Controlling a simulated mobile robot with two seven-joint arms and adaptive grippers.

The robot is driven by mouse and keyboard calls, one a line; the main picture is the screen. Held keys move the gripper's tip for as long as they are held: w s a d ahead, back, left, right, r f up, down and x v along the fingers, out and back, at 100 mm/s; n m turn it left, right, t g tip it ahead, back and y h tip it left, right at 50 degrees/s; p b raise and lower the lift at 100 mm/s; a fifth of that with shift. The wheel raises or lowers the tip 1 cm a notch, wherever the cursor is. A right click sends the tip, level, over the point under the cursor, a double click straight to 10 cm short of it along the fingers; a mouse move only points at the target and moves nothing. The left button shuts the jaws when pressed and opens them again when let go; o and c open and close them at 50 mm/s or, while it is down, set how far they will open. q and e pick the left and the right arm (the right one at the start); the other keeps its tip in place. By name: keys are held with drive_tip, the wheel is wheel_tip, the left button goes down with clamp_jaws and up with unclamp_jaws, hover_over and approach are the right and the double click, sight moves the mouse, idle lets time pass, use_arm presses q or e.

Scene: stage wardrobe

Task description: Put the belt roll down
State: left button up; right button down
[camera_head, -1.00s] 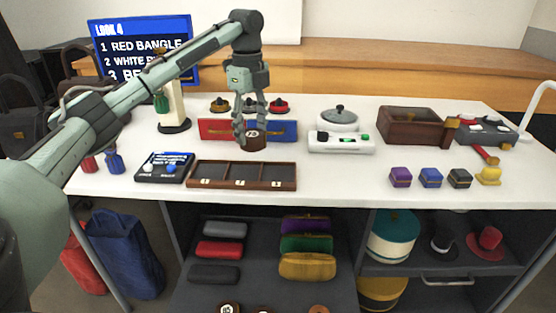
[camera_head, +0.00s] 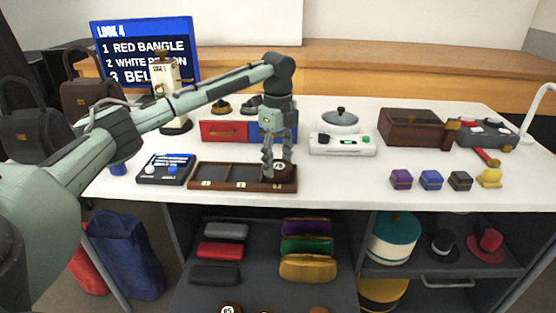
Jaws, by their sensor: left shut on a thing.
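The belt roll (camera_head: 281,171) is a dark brown roll with a small round pale-marked label on top. My left gripper (camera_head: 278,162) points down and is shut on it. The roll is at the right-hand compartment of a brown wooden tray (camera_head: 222,188) with three numbered compartments. I cannot tell whether the roll touches the tray's floor. The left and middle compartments look empty. The fingers hide part of the roll. My right gripper is not in view.
A red and blue drawer box (camera_head: 222,131) stands behind the tray. A black board (camera_head: 165,169) lies left of it. A white device (camera_head: 342,145) and a brown case (camera_head: 411,128) stand to the right.

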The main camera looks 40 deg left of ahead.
sight(278, 165)
use_arm(q)
drive_tip(key=shift+f, duration=0.15)
drive_tip(key=o, duration=1.2)
wheel_tip(278, 165, up, 12)
